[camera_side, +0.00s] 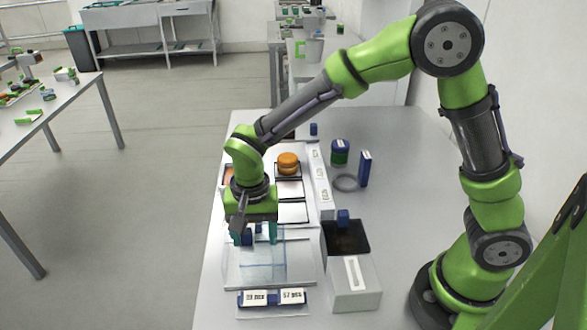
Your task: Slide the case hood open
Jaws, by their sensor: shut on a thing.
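The case (232,278) is a low, pale display case near the front left of the table. Its clear, bluish see-through hood (268,264) lies over it. My gripper (256,238) points down at the far part of the hood. Its teal fingers are shut on a small blue handle (247,237) there, partly hidden by the fingers. How far the hood stands open is hard to tell from this view.
Behind are a tray with an orange round (288,163), a jar (340,152), a ring (346,183) and a blue book-like block (365,168).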

